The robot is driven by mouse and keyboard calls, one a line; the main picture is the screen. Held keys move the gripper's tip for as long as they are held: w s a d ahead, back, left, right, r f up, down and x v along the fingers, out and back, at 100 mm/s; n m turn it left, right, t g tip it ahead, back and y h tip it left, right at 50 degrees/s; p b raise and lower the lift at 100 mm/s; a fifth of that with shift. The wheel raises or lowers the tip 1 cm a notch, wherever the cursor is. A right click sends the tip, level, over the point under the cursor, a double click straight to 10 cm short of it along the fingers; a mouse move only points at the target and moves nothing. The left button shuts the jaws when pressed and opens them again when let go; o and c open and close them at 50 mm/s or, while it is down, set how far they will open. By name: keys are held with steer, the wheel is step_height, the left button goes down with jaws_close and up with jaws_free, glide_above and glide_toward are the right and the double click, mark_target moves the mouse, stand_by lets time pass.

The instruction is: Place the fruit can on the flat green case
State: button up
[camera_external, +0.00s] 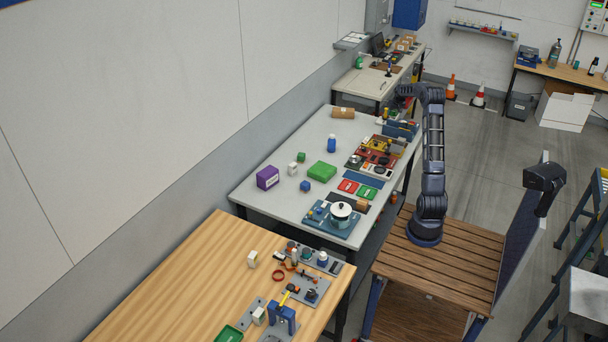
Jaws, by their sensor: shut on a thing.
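The flat green case (321,171) lies on the grey-white table, near the middle, with its top bare. My gripper (391,105) is over the far right part of that table, well apart from the case. It is small and dark in this view, and its fingers are hard to make out. It is shut on a small yellow-green item (386,114), which I take to be the fruit can; its label is too small to read.
A blue bottle (332,144), purple box (268,178), blue cube (305,186), white block (293,168) and green cube (301,157) stand around the case. Trays of parts (376,155) line the right edge. A pot (341,210) stands at the near end.

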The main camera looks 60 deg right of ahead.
steer(key=w+a+r+n, duration=0.2)
steer(key=w+a, duration=0.8)
steer(key=a, duration=0.1)
step_height(320, 180, up, 2)
steer(key=n+t+y, duration=0.1)
steer(key=n+y, duration=0.2)
steer(key=n, duration=0.4)
glide_above(319, 168)
steer(key=s, duration=0.1)
steer(key=f, duration=1.9)
steer(key=shift+s+d+f, duration=0.1)
steer(key=shift+s, duration=0.1)
steer(key=shift+f, duration=0.1)
steer(key=o, duration=1.1)
steer(key=shift+c, duration=0.2)
